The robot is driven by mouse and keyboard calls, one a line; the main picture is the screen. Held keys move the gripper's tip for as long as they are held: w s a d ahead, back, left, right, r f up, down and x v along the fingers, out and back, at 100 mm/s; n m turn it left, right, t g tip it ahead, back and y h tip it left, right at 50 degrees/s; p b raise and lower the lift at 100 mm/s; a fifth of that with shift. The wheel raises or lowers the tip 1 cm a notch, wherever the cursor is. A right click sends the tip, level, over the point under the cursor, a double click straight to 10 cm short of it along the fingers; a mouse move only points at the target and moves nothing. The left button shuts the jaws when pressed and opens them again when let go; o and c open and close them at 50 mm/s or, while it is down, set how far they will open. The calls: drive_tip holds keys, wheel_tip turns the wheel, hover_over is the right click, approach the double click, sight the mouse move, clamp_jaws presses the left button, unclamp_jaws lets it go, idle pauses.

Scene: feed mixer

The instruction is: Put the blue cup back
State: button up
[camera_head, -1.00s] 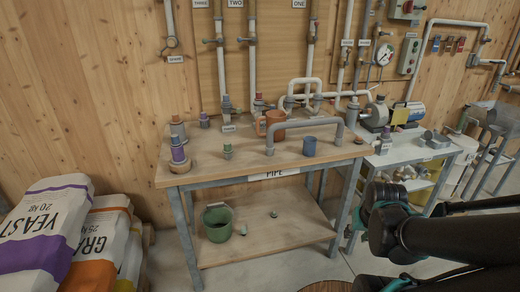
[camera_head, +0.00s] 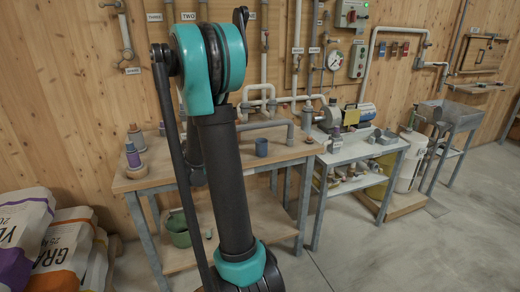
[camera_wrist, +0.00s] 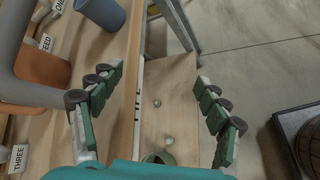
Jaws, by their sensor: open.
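The blue cup (camera_head: 261,147) stands upright on the pipe bench (camera_head: 150,182), in front of the grey bent pipe. In the wrist view the blue cup (camera_wrist: 102,12) is at the top edge, partly cut off. My gripper (camera_wrist: 160,78) is open and empty, its fingers spread over the bench's front edge and the lower shelf. The cup lies beyond the left fingertip, apart from it. In the head view my arm hides part of the bench, and my gripper is not clearly visible there.
The lower shelf (camera_wrist: 180,110) holds small fittings and a green bucket (camera_head: 178,230). A second bench (camera_head: 362,150) with a pump stands right.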

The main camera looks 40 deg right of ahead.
sight(261, 144)
drive_tip(key=w+d+n+h, duration=0.2)
drive_tip(key=w+d, duration=0.1)
drive_tip(key=w+d+r+n+g+h, duration=0.1)
drive_tip(key=w+d+n+h, duration=0.1)
drive_tip(key=d, duration=0.2)
drive_tip(key=w+d+r+n+g+h, duration=0.1)
drive_tip(key=w+d+n+h, duration=0.1)
drive_tip(key=w+d, duration=0.1)
drive_tip(key=shift+w+d+h, duration=0.15)
drive_tip(key=shift+w+h, duration=0.15)
drive_tip(key=shift+w+d+n+g+h, duration=0.3)
drive_tip(key=shift+d+n, duration=0.05)
drive_tip(key=shift+n, duration=0.15)
drive_tip(key=shift+d+r, duration=0.1)
drive_tip(key=shift+d, duration=0.45)
drive_tip(key=d, duration=0.6)
drive_tip(key=shift+s+d, duration=0.25)
drive_tip(key=shift+s, duration=0.15)
drive_tip(key=c, duration=1.2)
drive_tip(key=shift+o, duration=0.2)
drive_tip(key=shift+r, duration=0.15)
